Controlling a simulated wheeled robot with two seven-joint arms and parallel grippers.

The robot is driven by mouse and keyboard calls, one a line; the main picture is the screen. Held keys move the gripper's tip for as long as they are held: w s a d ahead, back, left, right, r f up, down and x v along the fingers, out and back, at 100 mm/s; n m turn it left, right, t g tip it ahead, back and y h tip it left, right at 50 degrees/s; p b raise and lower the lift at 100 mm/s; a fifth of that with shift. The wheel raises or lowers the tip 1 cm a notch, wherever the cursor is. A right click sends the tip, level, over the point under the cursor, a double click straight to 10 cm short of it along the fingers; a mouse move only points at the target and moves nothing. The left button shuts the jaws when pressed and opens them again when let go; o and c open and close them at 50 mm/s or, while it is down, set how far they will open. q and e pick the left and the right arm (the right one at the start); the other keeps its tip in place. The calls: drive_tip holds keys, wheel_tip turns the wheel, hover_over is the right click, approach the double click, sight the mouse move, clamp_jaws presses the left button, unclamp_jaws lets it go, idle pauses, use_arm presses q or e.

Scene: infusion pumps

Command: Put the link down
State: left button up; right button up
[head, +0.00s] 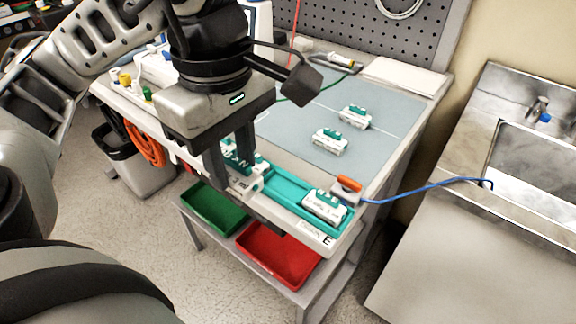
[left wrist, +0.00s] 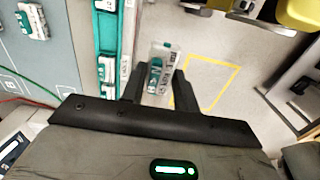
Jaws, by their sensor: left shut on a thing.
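My left gripper (head: 231,174) points down over the front side of the bench, near the left part of the long teal tray (head: 285,190). In the left wrist view its fingers (left wrist: 155,88) are shut on a small white and teal link (left wrist: 157,72). The link shows beside the tray strip (left wrist: 106,38), with floor behind it. In the head view the fingers and hand mostly cover it, so its height over the tray is hard to tell. Another white and teal unit (head: 324,206) sits in the tray's right end. My right gripper is not in view.
Two similar units (head: 354,117) (head: 329,142) stand on the grey mat (head: 295,128). An orange-topped connector (head: 349,184) with a blue cable (head: 425,188) lies by the tray. Green (head: 214,208) and red (head: 277,254) bins are below. A sink (head: 540,160) is at right.

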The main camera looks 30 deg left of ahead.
use_arm(q)
drive_tip(key=w+f, duration=0.2)
drive_tip(key=w, duration=0.1)
drive_tip(key=w+f, duration=0.2)
drive_tip(key=w, duration=0.1)
drive_tip(key=w+f, duration=0.3)
drive_tip(key=shift+w+a+p, duration=0.15)
drive_tip(key=shift+w+p, duration=0.2)
drive_tip(key=shift+w+f, duration=0.4)
drive_tip(key=shift+f, duration=0.15)
drive_tip(key=f, duration=0.3)
drive_tip(key=shift+w+f+p, duration=0.1)
drive_tip(key=shift+w+p, duration=0.15)
drive_tip(key=shift+p, duration=0.15)
drive_tip(key=shift+f, duration=0.2)
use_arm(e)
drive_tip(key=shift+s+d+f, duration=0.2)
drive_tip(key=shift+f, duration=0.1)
use_arm(q)
drive_tip(key=shift+f, duration=0.1)
